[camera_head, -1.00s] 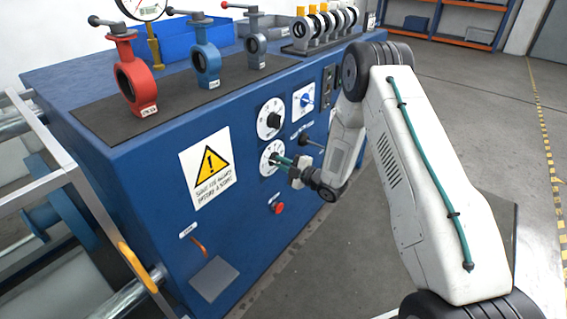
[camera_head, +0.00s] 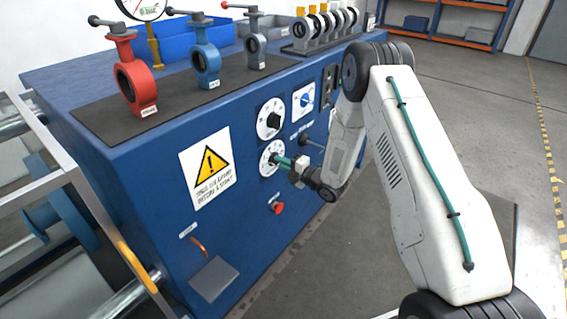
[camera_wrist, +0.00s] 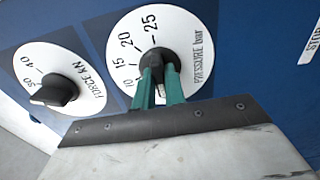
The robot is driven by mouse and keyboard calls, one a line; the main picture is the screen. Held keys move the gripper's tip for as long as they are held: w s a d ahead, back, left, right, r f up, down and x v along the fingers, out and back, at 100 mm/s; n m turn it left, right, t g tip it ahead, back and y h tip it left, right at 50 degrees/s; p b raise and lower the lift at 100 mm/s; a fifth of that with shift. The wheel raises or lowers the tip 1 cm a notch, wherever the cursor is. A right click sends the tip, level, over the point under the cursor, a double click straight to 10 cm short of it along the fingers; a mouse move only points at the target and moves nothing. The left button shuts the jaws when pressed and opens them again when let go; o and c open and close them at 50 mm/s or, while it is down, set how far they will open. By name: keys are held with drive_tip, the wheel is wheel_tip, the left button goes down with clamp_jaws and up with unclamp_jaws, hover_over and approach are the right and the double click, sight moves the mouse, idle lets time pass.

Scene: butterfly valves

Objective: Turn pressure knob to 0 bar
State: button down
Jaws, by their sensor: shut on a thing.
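The pressure dial (camera_wrist: 190,30) is a white disc marked "PRESSURE bar", with 10, 15, 20 and 25 readable in the wrist view. Its dark round knob (camera_wrist: 157,58) sits at the centre. My gripper (camera_wrist: 159,72) has two green fingers closed on the knob from either side. The knob's pointer and the 0 mark are not clear behind the fingers. In the head view, my gripper (camera_head: 282,162) reaches the lower white dial (camera_head: 266,165) on the blue cabinet front, and its fingers partly cover it.
The force dial (camera_wrist: 62,62), marked "FORCE kN", with its own black knob, is beside it. Red (camera_head: 135,85) and blue (camera_head: 206,62) valves stand on top.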

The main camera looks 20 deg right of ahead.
drive_tip(key=shift+w+d, duration=0.1)
drive_tip(key=shift+d, duration=0.1)
drive_tip(key=c, duration=1.5)
unclamp_jaws()
drive_tip(key=shift+o, duration=0.2)
drive_tip(key=shift+a, duration=0.1)
drive_tip(key=v, duration=0.7)
drive_tip(key=shift+s+d, duration=0.25)
drive_tip(key=shift+s, duration=0.05)
